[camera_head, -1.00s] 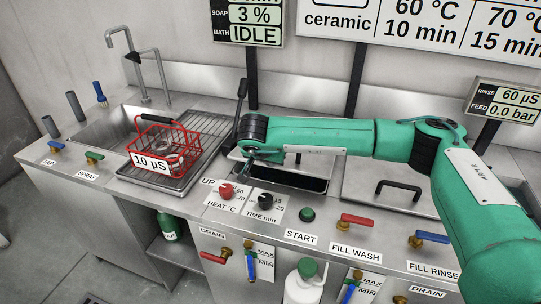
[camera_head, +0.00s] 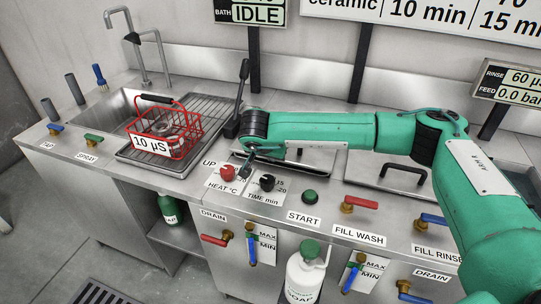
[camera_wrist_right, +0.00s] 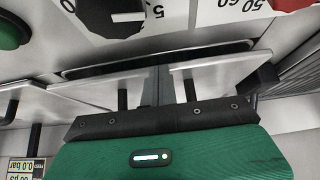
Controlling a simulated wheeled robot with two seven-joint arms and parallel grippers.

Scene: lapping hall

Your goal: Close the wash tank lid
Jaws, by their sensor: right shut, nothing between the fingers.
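The wash tank lid (camera_head: 318,158) is a steel plate on the counter, left of a second handled lid. In the head view it lies flat or nearly flat, partly hidden behind my right arm. In the right wrist view the lid (camera_wrist_right: 215,72) has a dark gap along its front edge, and its handle is partly hidden by my gripper. My right gripper (camera_head: 245,172) is shut and empty, low over the lid's left front, by the control panel. Its fingers show in the wrist view (camera_wrist_right: 158,80). I cannot tell whether they touch the lid. My left gripper is out of view.
A red wire basket (camera_head: 165,132) sits on the drainer beside the sink (camera_head: 108,122). A black upright lever (camera_head: 240,95) stands close by my right wrist. Heat and time knobs (camera_head: 267,182) and the start button (camera_head: 310,196) are in front. A second lid (camera_head: 365,170) lies to the right.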

